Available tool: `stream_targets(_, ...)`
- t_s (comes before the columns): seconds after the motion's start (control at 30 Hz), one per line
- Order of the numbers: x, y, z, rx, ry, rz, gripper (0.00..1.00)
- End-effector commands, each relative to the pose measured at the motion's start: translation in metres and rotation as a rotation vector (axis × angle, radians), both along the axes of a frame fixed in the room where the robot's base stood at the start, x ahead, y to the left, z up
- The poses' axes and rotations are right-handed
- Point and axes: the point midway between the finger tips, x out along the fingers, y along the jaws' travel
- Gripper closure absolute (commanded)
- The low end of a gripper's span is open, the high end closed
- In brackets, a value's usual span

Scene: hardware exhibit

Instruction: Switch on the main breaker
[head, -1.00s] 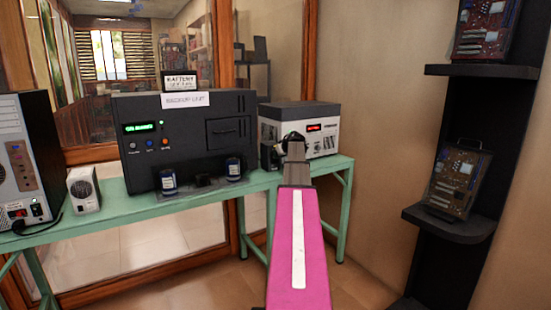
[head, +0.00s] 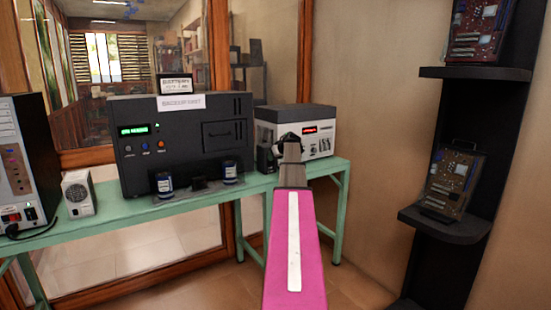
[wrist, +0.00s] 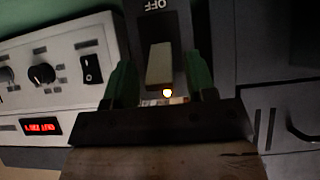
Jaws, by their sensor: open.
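In the wrist view, the main breaker is a dark panel with upside-down OFF lettering (wrist: 157,6) and a pale beige lever (wrist: 160,64). The lever lies between the two green fingers of my gripper (wrist: 160,84), which are apart, one on each side of it. I cannot tell whether either finger touches it. A small light glows just below the lever in the picture. In the head view, my gripper (head: 289,142) is in front of the white device, and I cannot make out the lever there.
The white device (head: 318,143) with a red display and the large black unit (head: 185,112) stand on the green table (head: 110,205). Two blue-labelled cylinders stand before the black unit. A black shelf (head: 445,228) with circuit boards is at right.

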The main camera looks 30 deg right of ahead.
Motion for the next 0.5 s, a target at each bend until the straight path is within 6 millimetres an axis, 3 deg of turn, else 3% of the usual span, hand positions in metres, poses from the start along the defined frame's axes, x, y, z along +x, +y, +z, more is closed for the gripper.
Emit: stream_targets(0.5, -0.068, -0.002, 0.052, -0.001, -0.001, -0.001, 0.49)
